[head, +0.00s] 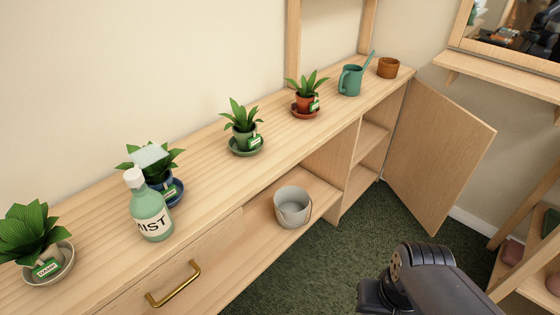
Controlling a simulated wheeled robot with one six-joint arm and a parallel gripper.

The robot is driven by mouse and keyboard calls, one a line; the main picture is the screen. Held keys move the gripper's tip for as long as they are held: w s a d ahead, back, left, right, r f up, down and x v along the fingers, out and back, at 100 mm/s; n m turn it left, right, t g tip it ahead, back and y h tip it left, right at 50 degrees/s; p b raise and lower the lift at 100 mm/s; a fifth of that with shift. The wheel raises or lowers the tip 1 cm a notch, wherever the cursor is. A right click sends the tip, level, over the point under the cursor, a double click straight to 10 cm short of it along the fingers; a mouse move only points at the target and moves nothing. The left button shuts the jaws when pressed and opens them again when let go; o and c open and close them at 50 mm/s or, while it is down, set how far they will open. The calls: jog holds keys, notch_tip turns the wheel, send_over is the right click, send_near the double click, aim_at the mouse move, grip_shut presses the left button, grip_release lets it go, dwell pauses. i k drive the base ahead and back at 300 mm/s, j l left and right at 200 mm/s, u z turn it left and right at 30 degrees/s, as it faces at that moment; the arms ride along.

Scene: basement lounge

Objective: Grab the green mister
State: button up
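The green mister (151,213) is a pale green bottle with a white top and a label reading "MIST". It stands upright on the wooden cabinet top (205,180), at the left of the head view. It stands in front of a potted plant in a blue pot, partly hiding it. A dark part of my arm shows at the lower right, over the floor and well apart from the mister. My gripper's fingers are not visible.
Several potted plants on saucers line the top, including a green-potted one (242,130) and a red-potted one (308,98). A watering can (350,80) and brown pot (388,67) stand farther back. A bucket (292,208) sits on the lower shelf. A cabinet door (435,150) hangs open.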

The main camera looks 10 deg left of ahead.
aim_at(148, 208)
jog(key=u, duration=1.9)
